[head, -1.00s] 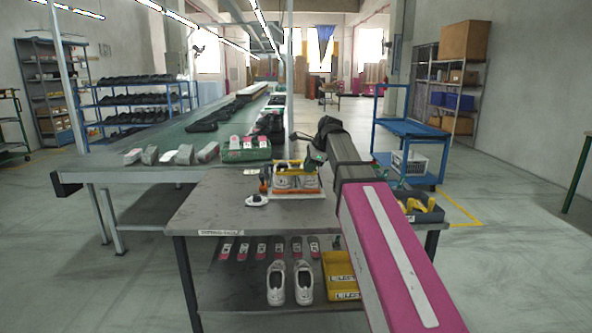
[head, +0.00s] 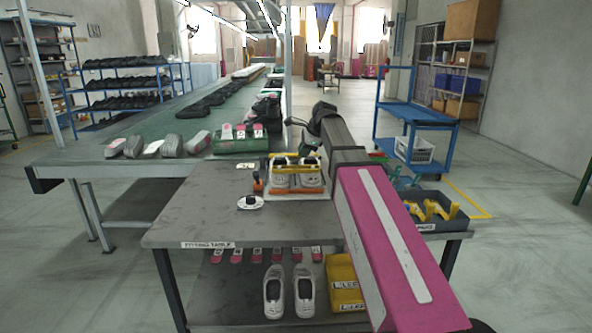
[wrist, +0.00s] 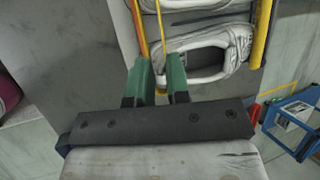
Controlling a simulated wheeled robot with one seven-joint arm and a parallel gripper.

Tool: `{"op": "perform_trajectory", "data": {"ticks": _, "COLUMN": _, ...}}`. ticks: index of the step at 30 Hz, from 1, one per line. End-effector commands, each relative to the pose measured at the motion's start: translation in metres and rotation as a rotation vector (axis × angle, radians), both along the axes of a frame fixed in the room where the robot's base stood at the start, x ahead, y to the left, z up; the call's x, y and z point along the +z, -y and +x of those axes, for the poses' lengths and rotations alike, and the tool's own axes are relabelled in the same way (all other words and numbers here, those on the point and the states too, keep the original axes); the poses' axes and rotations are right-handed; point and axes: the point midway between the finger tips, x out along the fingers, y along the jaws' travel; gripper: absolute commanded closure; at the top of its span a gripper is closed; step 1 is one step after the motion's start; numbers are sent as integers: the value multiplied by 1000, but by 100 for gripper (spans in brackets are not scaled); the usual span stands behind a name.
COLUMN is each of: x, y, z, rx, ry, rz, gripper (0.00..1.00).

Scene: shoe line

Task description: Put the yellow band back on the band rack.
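A yellow band (head: 284,168) lies across the top of a pair of grey-white shoes on an orange-edged stand on the fitting table. In the wrist view a thin yellow strip (wrist: 160,32) runs up from between my gripper's green fingertips (wrist: 160,72), beside a shoe. The fingers are apart with a gap between them, and I see no firm contact. A thicker yellow bar (wrist: 262,35) shows to the right. In the head view my gripper is largely hidden around the dark wrist. A dark tray (head: 428,226) with yellow pieces stands at the table's right; I cannot tell whether it is the band rack.
A green crate (head: 238,145) and several shoes stand on the conveyor behind. A yellow bin (head: 345,283) and white shoes (head: 289,291) are on the lower shelf. The table's front left is clear.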

Motion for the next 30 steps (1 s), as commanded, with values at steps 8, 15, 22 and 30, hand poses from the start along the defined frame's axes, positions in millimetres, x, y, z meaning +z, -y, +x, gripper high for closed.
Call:
{"op": "perform_trajectory", "data": {"ticks": 8, "x": -26, "y": -10, "z": 9, "rx": 0, "ry": -1, "rz": 0, "gripper": 84}}
{"op": "perform_trajectory", "data": {"ticks": 15, "x": -46, "y": -15, "z": 18, "rx": 0, "ry": -1, "rz": 0, "gripper": 84}}
{"op": "perform_trajectory", "data": {"ticks": 22, "x": -70, "y": -25, "z": 26, "rx": 0, "ry": -1, "rz": 0, "gripper": 84}}
{"op": "perform_trajectory", "data": {"ticks": 30, "x": -71, "y": -25, "z": 26, "rx": 0, "ry": 0, "rz": 0, "gripper": 93}}
